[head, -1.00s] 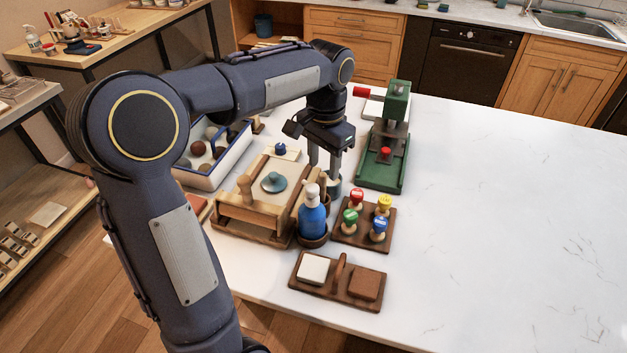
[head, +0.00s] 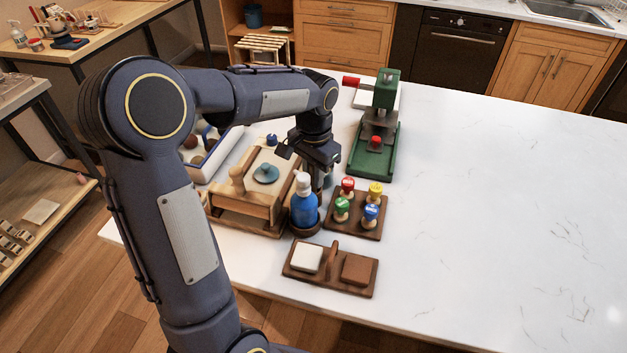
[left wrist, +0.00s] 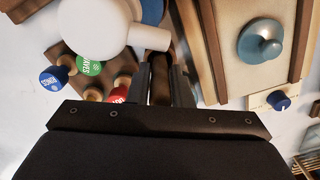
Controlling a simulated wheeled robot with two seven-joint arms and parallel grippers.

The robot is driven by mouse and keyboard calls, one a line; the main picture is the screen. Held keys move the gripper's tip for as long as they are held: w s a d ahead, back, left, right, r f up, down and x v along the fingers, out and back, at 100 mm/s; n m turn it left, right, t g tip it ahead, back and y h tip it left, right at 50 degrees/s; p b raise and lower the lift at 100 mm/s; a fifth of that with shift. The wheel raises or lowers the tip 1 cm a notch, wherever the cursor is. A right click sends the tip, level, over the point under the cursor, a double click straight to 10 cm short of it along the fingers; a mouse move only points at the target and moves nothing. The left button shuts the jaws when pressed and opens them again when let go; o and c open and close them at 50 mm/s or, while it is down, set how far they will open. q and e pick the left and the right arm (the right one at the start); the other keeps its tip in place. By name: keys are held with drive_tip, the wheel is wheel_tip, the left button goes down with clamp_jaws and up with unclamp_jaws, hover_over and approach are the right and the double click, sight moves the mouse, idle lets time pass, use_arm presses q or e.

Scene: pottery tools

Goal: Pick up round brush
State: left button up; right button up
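My left gripper (head: 322,182) is low over the table behind the blue bottle, which hides its fingertips in the head view. In the left wrist view, its two fingers (left wrist: 161,88) stand close on either side of an upright dark brown handle (left wrist: 161,80), with no gap showing. The handle looks like that of the round brush; its bristles are hidden. The blue bottle (head: 303,210) with a white cap stands right in front of the gripper, and its white cap (left wrist: 95,22) is large in the left wrist view. My right gripper is out of view.
A stamp rack (head: 372,228) with several coloured stamps stands to the right. A wooden box (head: 240,205) with a teal-knobbed lid is to the left. A green press (head: 365,160) is behind. A brown tray (head: 331,268) lies in front. The right table side is clear.

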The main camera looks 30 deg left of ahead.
use_arm(q)
drive_tip(key=c, duration=0.3)
drive_tip(key=shift+r, duration=0.1)
drive_tip(key=shift+r, duration=0.5)
drive_tip(key=s+d+r+p, duration=0.2)
drive_tip(key=s+d+r, duration=0.2)
drive_tip(key=r, duration=0.5)
drive_tip(key=s+d+r+p, duration=0.2)
drive_tip(key=s+d+r, duration=0.2)
drive_tip(key=s+r, duration=0.3)
wheel_tip(320, 180, up, 3)
drive_tip(key=shift+d+f+p, duration=0.1)
drive_tip(key=shift+d+p, duration=0.2)
drive_tip(key=shift+p, duration=0.05)
